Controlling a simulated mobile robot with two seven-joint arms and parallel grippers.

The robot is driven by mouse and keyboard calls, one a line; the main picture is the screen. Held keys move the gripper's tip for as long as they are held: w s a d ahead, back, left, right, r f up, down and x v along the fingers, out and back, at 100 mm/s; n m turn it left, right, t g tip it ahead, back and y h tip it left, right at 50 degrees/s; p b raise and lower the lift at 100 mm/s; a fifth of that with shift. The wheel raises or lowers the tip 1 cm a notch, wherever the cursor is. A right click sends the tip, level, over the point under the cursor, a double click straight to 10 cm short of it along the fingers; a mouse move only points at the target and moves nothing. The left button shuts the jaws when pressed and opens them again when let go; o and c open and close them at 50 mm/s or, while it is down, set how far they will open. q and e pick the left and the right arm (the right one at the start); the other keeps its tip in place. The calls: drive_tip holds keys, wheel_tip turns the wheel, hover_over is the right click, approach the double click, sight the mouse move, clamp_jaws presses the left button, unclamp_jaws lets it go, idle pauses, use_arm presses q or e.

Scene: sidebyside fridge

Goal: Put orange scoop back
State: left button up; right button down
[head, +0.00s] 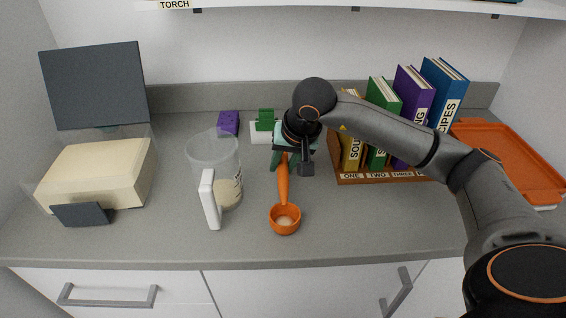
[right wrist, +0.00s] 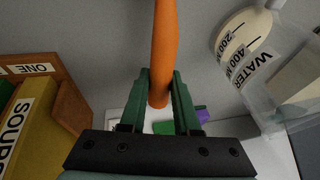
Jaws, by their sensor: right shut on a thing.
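The orange scoop (head: 285,219) hangs over the middle of the counter, its bowl toward the front edge and its handle (right wrist: 165,40) running back to my right gripper. A pale patch shows inside the bowl. My right gripper (head: 281,163) is shut on the handle's end; its green fingers press on both sides of it in the right wrist view (right wrist: 160,88). I cannot tell whether the bowl touches the counter. A clear measuring jug (head: 214,148) with a white handle and pale contents stands just left of the scoop. My left gripper is not in view.
A cream block in a clear bin (head: 95,172) with a raised dark lid (head: 95,85) stands left. A purple block (head: 229,122) and a green-and-white holder (head: 264,122) sit behind. Binders in a wooden rack (head: 385,178) and an orange-lidded tray (head: 510,160) are right. The front counter is clear.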

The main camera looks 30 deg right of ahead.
drive_tip(key=shift+f+b, duration=0.3)
drive_tip(key=shift+f, duration=0.05)
idle(0.3)
drive_tip(key=c, duration=0.6)
unclamp_jaws()
drive_tip(key=shift+o, duration=0.2)
drive_tip(key=v, duration=1.2)
drive_tip(key=shift+r, duration=0.35)
drive_tip(key=shift+s, duration=0.1)
